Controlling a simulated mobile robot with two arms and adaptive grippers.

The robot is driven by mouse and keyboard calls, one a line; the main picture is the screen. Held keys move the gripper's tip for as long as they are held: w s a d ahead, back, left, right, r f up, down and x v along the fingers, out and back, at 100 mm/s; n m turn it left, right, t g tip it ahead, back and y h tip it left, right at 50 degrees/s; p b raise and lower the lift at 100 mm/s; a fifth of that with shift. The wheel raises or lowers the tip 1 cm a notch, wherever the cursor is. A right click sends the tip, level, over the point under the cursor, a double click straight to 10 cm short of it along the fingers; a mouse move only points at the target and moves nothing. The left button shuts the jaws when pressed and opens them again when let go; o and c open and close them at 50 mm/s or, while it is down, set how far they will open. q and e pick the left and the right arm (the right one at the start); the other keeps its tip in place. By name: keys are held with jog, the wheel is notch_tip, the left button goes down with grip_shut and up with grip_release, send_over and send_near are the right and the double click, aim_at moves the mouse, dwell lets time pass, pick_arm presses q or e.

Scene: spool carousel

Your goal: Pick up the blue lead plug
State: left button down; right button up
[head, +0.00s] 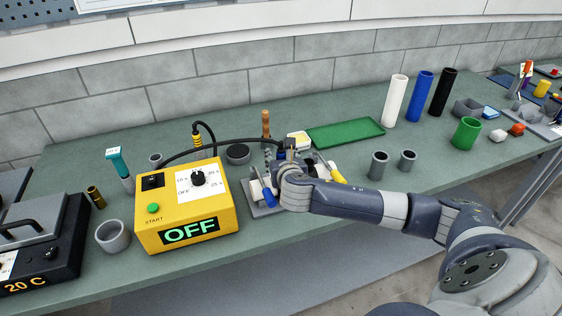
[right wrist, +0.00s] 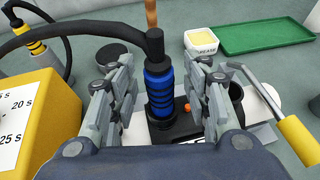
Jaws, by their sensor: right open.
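The blue lead plug (right wrist: 158,88) stands upright in the right wrist view, with a ribbed blue body and a black top from which a black cable runs left. Its lower end meets a dark block (right wrist: 175,128); how deep it sits is hidden. My right gripper (right wrist: 157,72) is open, one finger on each side of the plug, and does not visibly grip it. In the head view my right gripper (head: 283,172) largely covers the plug. My left gripper is not in view.
The yellow timer box (head: 186,208) reading OFF stands close left. A yellow-handled lever (right wrist: 297,138) is right of the gripper, and a blue handle (head: 269,197) is at the fixture's front. A wooden handle (head: 266,122), grease tub (right wrist: 201,42) and green tray (head: 345,133) lie behind.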

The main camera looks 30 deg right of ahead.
grip_shut()
jog(key=shift+r, duration=0.1)
